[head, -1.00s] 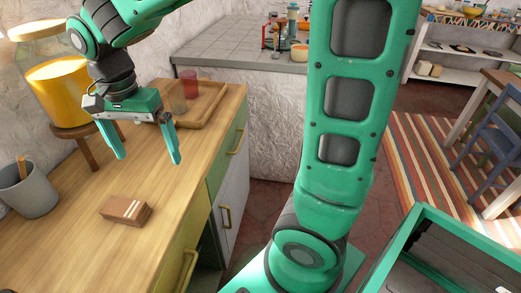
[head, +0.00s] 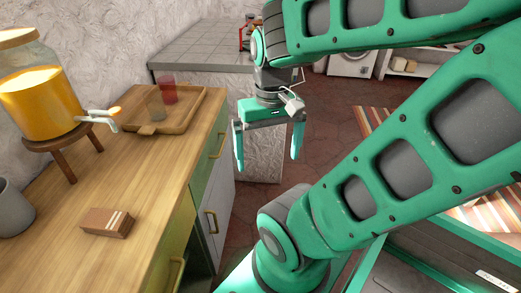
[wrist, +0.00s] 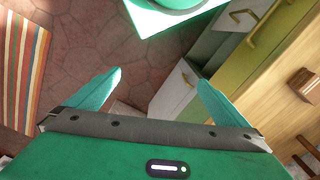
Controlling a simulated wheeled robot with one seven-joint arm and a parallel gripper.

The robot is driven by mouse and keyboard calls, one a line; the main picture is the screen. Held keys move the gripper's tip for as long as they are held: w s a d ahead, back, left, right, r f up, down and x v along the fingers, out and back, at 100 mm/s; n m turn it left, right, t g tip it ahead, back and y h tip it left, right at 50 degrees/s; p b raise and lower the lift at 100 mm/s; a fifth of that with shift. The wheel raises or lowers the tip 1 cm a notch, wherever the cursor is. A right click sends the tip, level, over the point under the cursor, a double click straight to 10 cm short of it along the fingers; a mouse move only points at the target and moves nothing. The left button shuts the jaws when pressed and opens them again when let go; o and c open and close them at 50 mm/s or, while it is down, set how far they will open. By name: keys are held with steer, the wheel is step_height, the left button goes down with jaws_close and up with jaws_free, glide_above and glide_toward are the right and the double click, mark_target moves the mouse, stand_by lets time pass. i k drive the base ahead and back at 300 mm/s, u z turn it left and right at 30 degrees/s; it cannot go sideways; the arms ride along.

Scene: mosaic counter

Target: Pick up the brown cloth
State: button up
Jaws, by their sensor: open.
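The brown cloth (head: 107,222) is a small folded block with pale stripes on one end. It lies on the wooden counter near its front edge in the head view. It also shows at the right edge of the wrist view (wrist: 306,85). My gripper (head: 267,160) is open and empty, held out over the floor to the right of the counter, well apart from the cloth. In the wrist view its two fingers (wrist: 158,85) are spread, with floor and cabinet fronts beyond them.
On the wooden counter (head: 150,195) stand a juice dispenser (head: 40,95) on a wooden stand, a grey pot (head: 14,207) and a wooden tray (head: 190,115) with a red cup (head: 167,89). Cabinet handles (head: 211,221) stick out from the front. The counter around the cloth is clear.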

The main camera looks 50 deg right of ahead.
mark_target(112, 223)
steer(key=z, duration=0.55)
steer(key=k, duration=1.2)
steer(key=u, duration=1)
steer(key=i, duration=1)
steer(key=z, duration=0.05)
